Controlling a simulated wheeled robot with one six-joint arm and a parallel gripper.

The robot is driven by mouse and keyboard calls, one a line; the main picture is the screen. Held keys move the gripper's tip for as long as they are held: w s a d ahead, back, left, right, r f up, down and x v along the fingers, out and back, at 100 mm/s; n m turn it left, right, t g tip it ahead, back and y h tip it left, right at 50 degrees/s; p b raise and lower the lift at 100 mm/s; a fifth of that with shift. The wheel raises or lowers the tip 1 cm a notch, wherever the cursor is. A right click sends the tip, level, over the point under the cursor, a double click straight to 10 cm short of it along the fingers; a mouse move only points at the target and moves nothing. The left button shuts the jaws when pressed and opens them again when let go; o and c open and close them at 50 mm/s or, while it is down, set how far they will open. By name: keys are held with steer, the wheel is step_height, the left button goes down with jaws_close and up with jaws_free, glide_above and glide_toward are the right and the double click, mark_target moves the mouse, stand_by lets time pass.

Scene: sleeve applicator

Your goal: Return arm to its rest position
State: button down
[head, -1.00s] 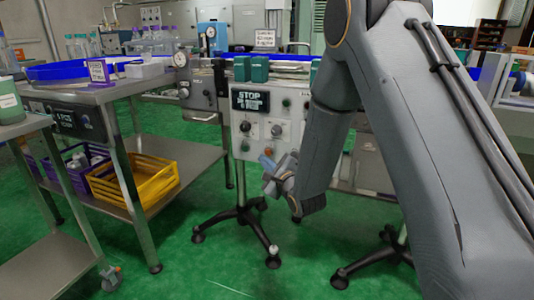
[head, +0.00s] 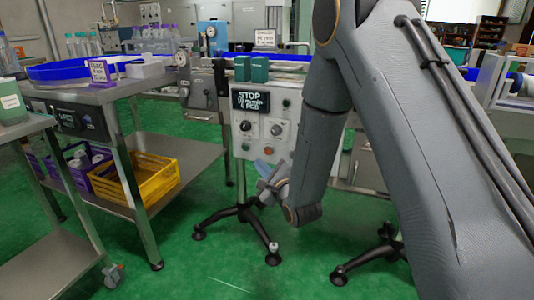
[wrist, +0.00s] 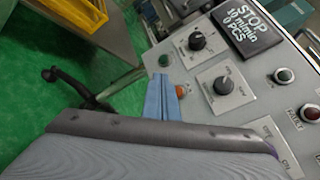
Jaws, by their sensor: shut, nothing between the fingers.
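My gripper (head: 262,167) is in the middle of the head view, low in front of the control panel (head: 266,152). Its blue fingers are together with nothing between them. In the wrist view the closed fingers (wrist: 162,98) lie over the panel's lower edge, close to an orange button (wrist: 183,89). Whether they touch the panel cannot be told. My arm (head: 400,130) crosses the right half of the head view and hides part of the conveyor behind it.
A steel table (head: 95,92) with a blue-rimmed tray stands left. Yellow (head: 145,182) and purple crates sit on its lower shelf. Green floor is open in front.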

steer(key=s+a+f+n+g+h, duration=0.1)
steer(key=s+a+n+g+h, duration=0.1)
steer(key=s+n+g, duration=0.4)
steer(key=s+a+f+n+g+h, duration=0.1)
steer(key=s+a+n+g, duration=0.1)
steer(key=s+n, duration=0.7)
steer(key=s+d+r+n+g+h, duration=0.15)
steer(key=s+d+n+g, duration=0.35)
steer(key=s, duration=0.9)
steer(key=s+d+n+g+h, duration=0.1)
steer(key=s+n+g+h, duration=0.15)
steer(key=s+n, duration=0.85)
steer(key=s+d+r+m+p, duration=0.1)
steer(key=d+r+m+p, duration=0.4)
steer(key=d+r+p, duration=0.5)
steer(key=s+d+r+m+p, duration=0.2)
steer(key=d+r+m+p, duration=0.3)
steer(key=d+r+p, duration=0.5)
step_height(320, 180, up, 7)
steer(key=p, duration=0.7)
steer(key=shift+d+h+p, duration=0.3)
steer(key=shift+d+p, duration=0.05)
steer(key=shift+d, duration=0.05)
